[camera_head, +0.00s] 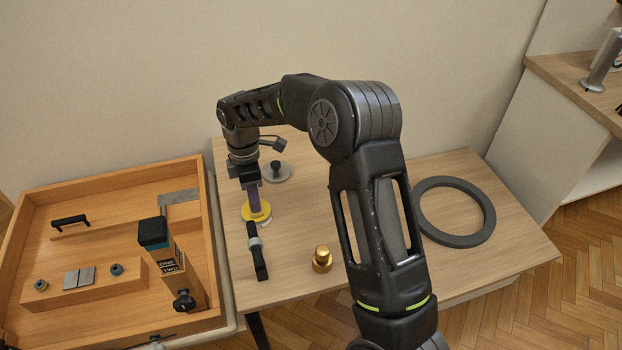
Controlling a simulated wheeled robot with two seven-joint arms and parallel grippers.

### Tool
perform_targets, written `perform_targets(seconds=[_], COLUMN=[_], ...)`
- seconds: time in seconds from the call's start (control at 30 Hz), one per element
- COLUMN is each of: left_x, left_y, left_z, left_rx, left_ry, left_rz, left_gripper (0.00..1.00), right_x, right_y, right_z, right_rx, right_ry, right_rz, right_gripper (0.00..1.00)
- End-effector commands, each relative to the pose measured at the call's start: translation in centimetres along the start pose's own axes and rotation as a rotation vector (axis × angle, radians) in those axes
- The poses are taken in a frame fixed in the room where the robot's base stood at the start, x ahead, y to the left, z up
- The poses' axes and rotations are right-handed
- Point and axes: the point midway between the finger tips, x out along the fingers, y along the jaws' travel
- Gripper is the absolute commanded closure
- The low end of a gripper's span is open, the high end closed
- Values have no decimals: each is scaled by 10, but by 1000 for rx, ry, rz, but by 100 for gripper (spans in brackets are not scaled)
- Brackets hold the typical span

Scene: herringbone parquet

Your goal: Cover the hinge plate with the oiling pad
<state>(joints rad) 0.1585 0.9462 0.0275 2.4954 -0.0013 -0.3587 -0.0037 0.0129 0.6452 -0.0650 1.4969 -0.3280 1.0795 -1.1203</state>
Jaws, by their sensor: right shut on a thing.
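The hinge plate (79,278) is a small grey metal plate with a seam down its middle. It lies uncovered on a wooden block in the wooden tray at the left. What looks like the oiling pad (262,215) is a yellow disc with an upright purple handle, at the left part of the table. A pale rim shows under the disc. My right gripper (250,184) points down over it, shut on the purple handle. The fingertips are small and partly hidden. My left gripper is not in view.
The wooden tray (110,182) has raised walls and holds a tall black-topped block (155,235) near its right side. On the table (300,215) are a black-handled tool (258,260), a brass knob (322,259), a grey round-based piece (277,172) and a dark ring (427,226).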

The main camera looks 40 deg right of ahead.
Motion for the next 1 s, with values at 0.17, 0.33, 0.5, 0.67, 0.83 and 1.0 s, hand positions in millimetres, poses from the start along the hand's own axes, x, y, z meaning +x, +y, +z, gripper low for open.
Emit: perform_targets(seconds=[0.17, 0.33, 0.5, 0.67, 0.83, 1.0], left_x=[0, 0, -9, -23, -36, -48], left_y=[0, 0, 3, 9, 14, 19], left_z=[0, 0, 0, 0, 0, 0], left_rx=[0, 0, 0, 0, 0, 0], left_ry=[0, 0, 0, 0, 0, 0], left_rz=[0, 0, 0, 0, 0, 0], left_gripper=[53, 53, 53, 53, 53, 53], right_x=[2, 1, -10, -29, -48, -65], right_y=[-1, -1, -2, -3, -4, -5], right_z=[0, 0, 0, 0, 0, 0], right_rx=[0, 0, 0, 0, 0, 0], right_ry=[-1, -1, -1, 0, 0, -1], right_rz=[-3, -4, -3, -1, -1, -1], right_gripper=[100, 100, 100, 100, 100, 100])
